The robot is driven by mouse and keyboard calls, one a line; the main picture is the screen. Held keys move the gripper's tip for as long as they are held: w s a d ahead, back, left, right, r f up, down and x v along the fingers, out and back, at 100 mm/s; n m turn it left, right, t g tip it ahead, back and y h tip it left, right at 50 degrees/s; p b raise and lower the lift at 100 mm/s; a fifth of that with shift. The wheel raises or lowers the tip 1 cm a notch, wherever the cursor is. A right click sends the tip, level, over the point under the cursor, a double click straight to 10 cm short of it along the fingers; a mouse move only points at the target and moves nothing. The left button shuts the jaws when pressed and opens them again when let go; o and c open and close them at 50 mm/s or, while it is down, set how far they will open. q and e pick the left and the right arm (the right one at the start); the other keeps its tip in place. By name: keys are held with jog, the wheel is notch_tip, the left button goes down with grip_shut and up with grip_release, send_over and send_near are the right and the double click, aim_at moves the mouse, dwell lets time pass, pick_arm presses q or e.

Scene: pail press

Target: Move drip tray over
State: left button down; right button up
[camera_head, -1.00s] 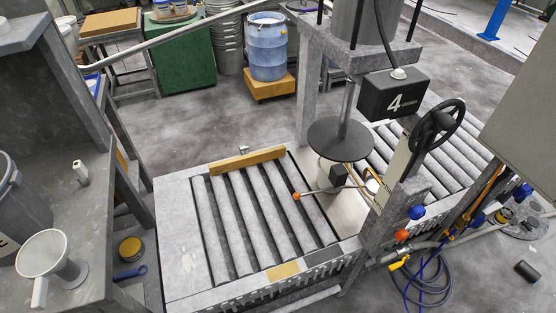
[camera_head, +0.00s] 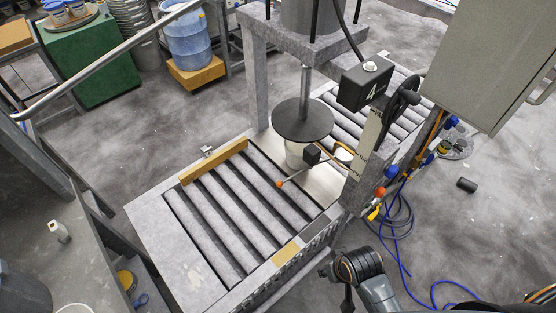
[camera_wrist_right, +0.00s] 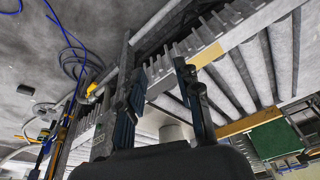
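I cannot single out the drip tray with certainty. The press has a round dark plate (camera_head: 303,119) on a vertical rod, with a whitish pail (camera_head: 296,155) partly hidden beneath it. A small pale round piece (camera_head: 344,154) with a yellowish edge sits right of the pail. My right gripper (camera_wrist_right: 161,78) shows two separated dark fingers in the right wrist view, nothing seen between them, pointing towards the press frame. In the head view my right arm is at the lower right. My left gripper is not in view.
A roller conveyor (camera_head: 180,215) with a yellow stop bar (camera_head: 214,161) lies left of the press. A grey cabinet (camera_head: 490,60) hangs at the upper right. Blue hoses (camera_head: 405,265) lie on the floor by the press. A blue drum (camera_head: 182,45) stands behind. Floor at right is partly clear.

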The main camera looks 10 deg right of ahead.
jog(key=w+a+r+p, duration=0.1)
jog(key=w+a+r, duration=0.25)
jog(key=r, duration=0.25)
jog(key=w+a+r+m+g+y, duration=0.1)
jog(key=w+a+y, duration=0.1)
jog(key=w+a, duration=0.6)
notch_tip(320, 180, up, 3)
jog(key=m+g+h, duration=0.2)
jog(key=m+h, duration=0.1)
jog(key=m, duration=0.2)
send_over(279, 182)
jog(key=shift+s+a+f+p, duration=0.1)
jog(key=shift+s+f+p, duration=0.1)
jog(key=shift+p, duration=0.15)
jog(key=shift+w+m, duration=0.2)
jog(key=shift+m, duration=0.1)
notch_tip(279, 182, down, 8)
jog(key=b, duration=0.9)
jog(key=shift+r, duration=0.2)
jog(key=shift+c, duration=1.1)
jog(key=c, duration=0.4)
